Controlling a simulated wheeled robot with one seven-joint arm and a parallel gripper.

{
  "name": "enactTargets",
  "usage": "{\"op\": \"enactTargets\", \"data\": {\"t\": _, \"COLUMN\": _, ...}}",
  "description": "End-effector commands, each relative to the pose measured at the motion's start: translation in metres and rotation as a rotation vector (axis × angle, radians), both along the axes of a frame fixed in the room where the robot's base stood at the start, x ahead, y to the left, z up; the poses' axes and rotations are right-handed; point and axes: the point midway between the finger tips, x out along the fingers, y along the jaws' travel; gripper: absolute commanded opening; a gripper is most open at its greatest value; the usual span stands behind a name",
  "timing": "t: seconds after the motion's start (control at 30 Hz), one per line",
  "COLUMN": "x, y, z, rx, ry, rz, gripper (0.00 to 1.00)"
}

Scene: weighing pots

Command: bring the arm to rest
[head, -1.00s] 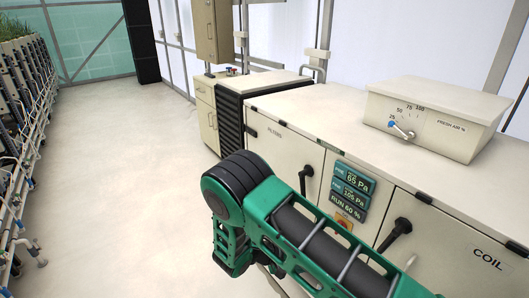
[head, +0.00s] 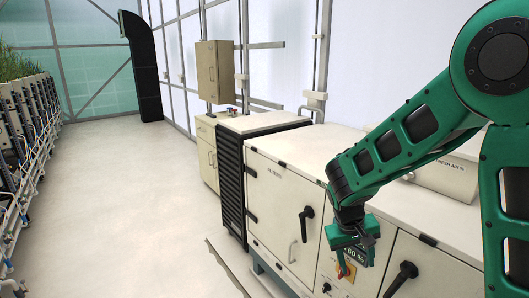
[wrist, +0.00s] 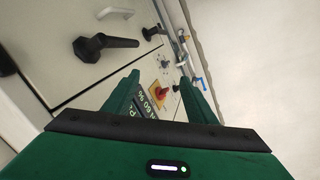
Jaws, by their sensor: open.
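My green arm reaches in from the right of the head view, bent at a raised elbow joint. My gripper (head: 354,262) hangs at its end in front of the white cabinet (head: 290,190), beside the display panel, and hides part of it. In the wrist view the two green fingers of my gripper (wrist: 159,82) stand apart with nothing between them. Beyond them are a red knob (wrist: 162,91) on a yellow plate and part of the display. I cannot tell the exact gap from the fingers to the cabinet front.
Black door handles (head: 307,224) stick out of the cabinet, and one is large in the wrist view (wrist: 105,46). The fresh air box (head: 445,178) on top is partly behind my arm. Plant racks (head: 25,135) line the left. The pale floor (head: 130,190) between is clear.

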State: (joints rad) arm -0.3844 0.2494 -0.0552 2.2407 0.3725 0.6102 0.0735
Motion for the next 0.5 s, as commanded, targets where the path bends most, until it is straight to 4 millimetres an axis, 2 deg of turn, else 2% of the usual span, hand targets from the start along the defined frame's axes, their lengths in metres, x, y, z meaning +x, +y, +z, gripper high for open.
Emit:
{"op": "enactTargets", "data": {"t": 0.03, "x": -0.006, "y": -0.007, "z": 0.014, "rx": 0.03, "ry": -0.021, "rz": -0.009, "gripper": 0.52}}
{"op": "enactTargets", "data": {"t": 0.2, "x": -0.028, "y": -0.021, "z": 0.05, "rx": 0.121, "ry": -0.08, "rz": -0.011, "gripper": 0.52}}
{"op": "enactTargets", "data": {"t": 0.5, "x": -0.075, "y": -0.037, "z": 0.103, "rx": 0.243, "ry": -0.205, "rz": 0.0, "gripper": 0.52}}
